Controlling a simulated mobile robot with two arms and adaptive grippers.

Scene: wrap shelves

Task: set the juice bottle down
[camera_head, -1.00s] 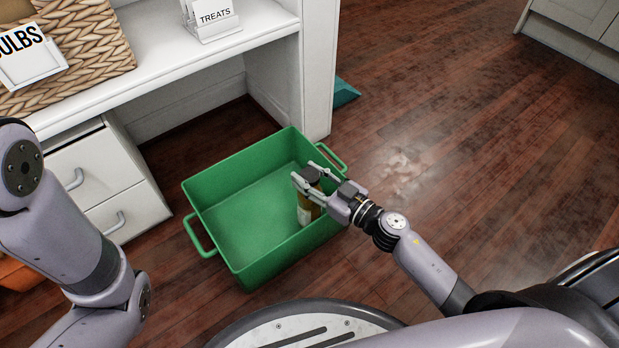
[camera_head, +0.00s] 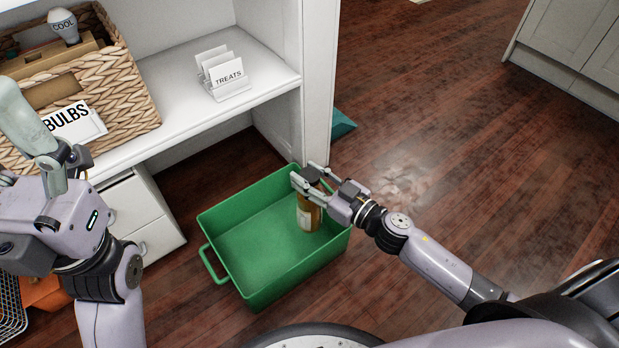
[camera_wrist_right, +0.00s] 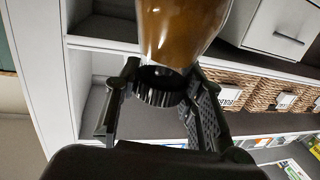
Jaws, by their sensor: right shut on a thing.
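The juice bottle (camera_head: 309,214) is amber with a pale label and a dark cap, upright in the head view. My right gripper (camera_head: 306,178) is shut on its cap end, and the bottle appears over the inside of the green crate (camera_head: 270,289), near its back right corner. I cannot tell whether its base touches the crate floor. The right wrist view shows the amber body (camera_wrist_right: 182,28) and black cap (camera_wrist_right: 160,87) between the fingers. My left gripper (camera_head: 62,188) is at the left beside a pale cylindrical shape; its jaw state is unclear.
A white shelf (camera_head: 190,105) stands behind the crate with a wicker basket (camera_head: 130,88) and a TREATS card holder (camera_head: 226,80). White drawers (camera_head: 140,212) are left of the crate. Wooden floor (camera_head: 460,130) is open at the right.

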